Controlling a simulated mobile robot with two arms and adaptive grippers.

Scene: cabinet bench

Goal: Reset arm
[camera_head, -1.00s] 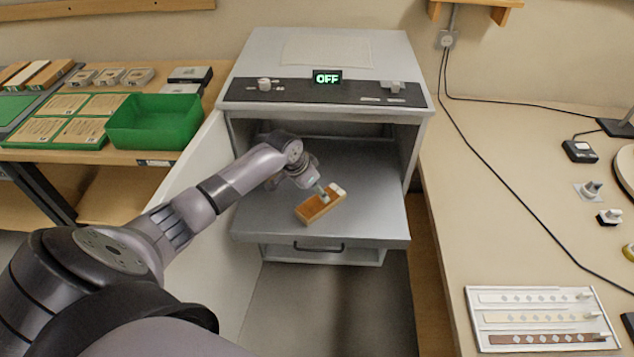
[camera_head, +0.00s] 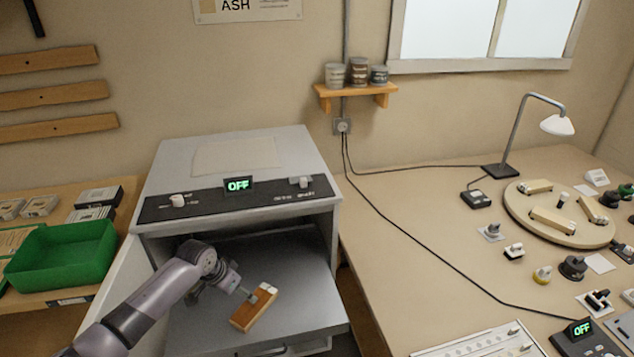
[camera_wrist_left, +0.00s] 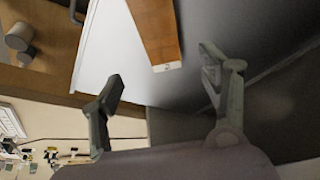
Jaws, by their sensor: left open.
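My left gripper (camera_head: 250,295) reaches into the open cabinet (camera_head: 240,200) from the left. It is open in the left wrist view (camera_wrist_left: 163,75), with two grey fingers apart and nothing between their tips. A brown wooden block (camera_head: 252,311) with a pale end lies on the cabinet's grey pulled-out shelf (camera_head: 205,325). In the left wrist view the block (camera_wrist_left: 155,30) is just beyond the open fingertips. In the head view a fingertip overlaps the block's upper end; I cannot tell whether they touch. My right gripper is not in view.
A control panel (camera_head: 150,208) with a lit OFF display (camera_head: 238,185) fronts the cabinet. A green bin (camera_head: 60,258) stands on the left bench. The right bench holds a lamp (camera_head: 557,125), a round wooden board (camera_head: 515,205) and several small fittings. A cable crosses this bench.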

